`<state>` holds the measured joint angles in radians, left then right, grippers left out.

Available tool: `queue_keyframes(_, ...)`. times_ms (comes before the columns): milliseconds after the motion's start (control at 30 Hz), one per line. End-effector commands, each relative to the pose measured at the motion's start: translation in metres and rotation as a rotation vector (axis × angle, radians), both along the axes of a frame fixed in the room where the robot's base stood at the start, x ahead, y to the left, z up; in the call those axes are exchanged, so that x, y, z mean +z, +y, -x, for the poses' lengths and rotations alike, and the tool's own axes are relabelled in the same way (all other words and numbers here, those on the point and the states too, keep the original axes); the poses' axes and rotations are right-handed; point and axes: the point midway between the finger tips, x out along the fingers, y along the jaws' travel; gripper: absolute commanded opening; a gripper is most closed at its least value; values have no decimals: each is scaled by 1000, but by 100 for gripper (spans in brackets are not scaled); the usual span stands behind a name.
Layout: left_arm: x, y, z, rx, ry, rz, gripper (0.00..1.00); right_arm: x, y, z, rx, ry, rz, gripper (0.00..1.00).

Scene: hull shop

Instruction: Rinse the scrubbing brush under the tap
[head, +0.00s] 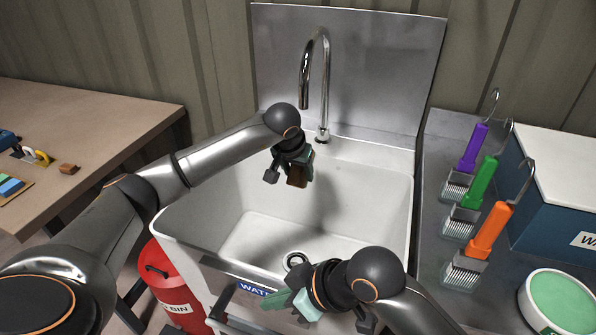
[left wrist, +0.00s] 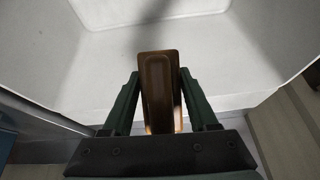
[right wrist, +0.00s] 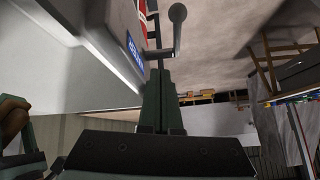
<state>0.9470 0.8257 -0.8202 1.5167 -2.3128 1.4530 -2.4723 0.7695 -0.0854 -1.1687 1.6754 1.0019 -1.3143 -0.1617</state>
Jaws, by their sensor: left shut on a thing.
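The scrubbing brush (head: 297,178) shows as a brown block in my left gripper (head: 292,172), above the white sink basin (head: 340,210). In the left wrist view the brush (left wrist: 160,85) sits between the two green fingers. Its bristles are not clear to see. The chrome tap (head: 321,80) rises at the back of the sink. Its spout end is above my left gripper in the picture, and I see no water. My right gripper (head: 284,300) is over the sink's front rim; its fingers (right wrist: 161,95) are together, with nothing seen between them.
A grey lever (right wrist: 165,50) shows ahead of my right fingers. A red bin (head: 172,285) stands at front left, beside a wooden table (head: 90,130). Hooked wire brushes (head: 487,230), a blue box (head: 550,210) and a green-topped tub (head: 558,302) stand on the right counter (head: 432,175).

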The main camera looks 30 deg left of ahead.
Motion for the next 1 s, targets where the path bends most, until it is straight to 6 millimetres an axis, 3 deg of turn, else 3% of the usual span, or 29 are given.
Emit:
queue_keyframes(100,0,0,0,0,-1,0,15,5,6,21,102,-89,97,0)
queue_keyframes(300,0,0,0,0,-1,0,15,2,4,36,180,-163,182,0)
queue_keyframes(800,0,0,0,0,-1,0,15,-51,4,37,182,-165,186,0)
queue_keyframes(1000,0,0,0,0,-1,0,15,-61,4,37,183,-167,185,0)
